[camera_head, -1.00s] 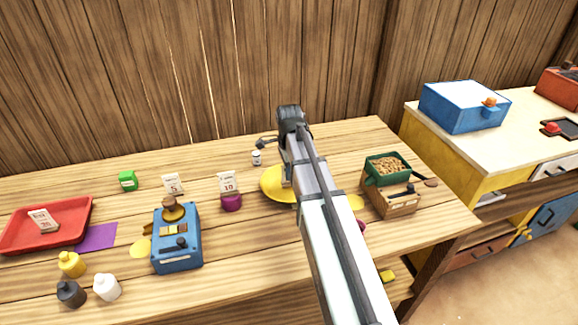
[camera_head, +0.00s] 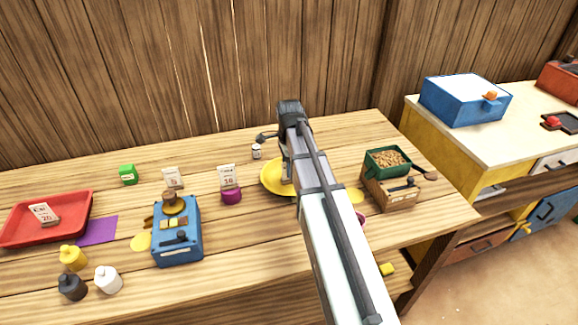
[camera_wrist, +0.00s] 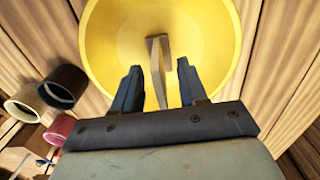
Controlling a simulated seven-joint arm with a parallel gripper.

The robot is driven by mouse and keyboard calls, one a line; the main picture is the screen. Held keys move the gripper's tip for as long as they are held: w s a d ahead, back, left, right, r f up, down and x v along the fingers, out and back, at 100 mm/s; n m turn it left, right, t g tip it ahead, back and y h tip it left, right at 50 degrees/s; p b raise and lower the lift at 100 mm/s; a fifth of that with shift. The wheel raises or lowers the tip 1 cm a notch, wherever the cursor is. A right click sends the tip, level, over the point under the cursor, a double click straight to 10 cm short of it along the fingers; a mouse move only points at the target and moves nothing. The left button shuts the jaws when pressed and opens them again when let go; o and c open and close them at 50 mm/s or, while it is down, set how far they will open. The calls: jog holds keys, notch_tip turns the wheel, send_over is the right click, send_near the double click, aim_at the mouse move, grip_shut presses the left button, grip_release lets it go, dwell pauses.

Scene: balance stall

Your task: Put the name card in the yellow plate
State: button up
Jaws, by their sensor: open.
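The yellow plate (camera_head: 267,183) lies on the wooden table, partly hidden behind my arm in the head view. In the wrist view the yellow plate (camera_wrist: 105,45) fills the upper middle. A thin tan piece (camera_wrist: 156,52), seen nearly edge-on, is inside the plate's outline; it looks like the name card, but no writing shows. My gripper (camera_wrist: 158,67) is open over the plate, with one finger on each side of this piece and a visible gap to both. Its fingertips are mostly hidden in the head view.
Other price cards stand near a purple pot (camera_head: 231,196) and behind a blue box (camera_head: 178,250); another lies in the red tray (camera_head: 75,204). A wooden crate with a green bin (camera_head: 387,172) is right of my arm. A small white jar (camera_head: 256,152) stands behind the plate.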

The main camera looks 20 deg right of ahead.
dwell(0.4)
jog(key=shift+r, duration=3.5)
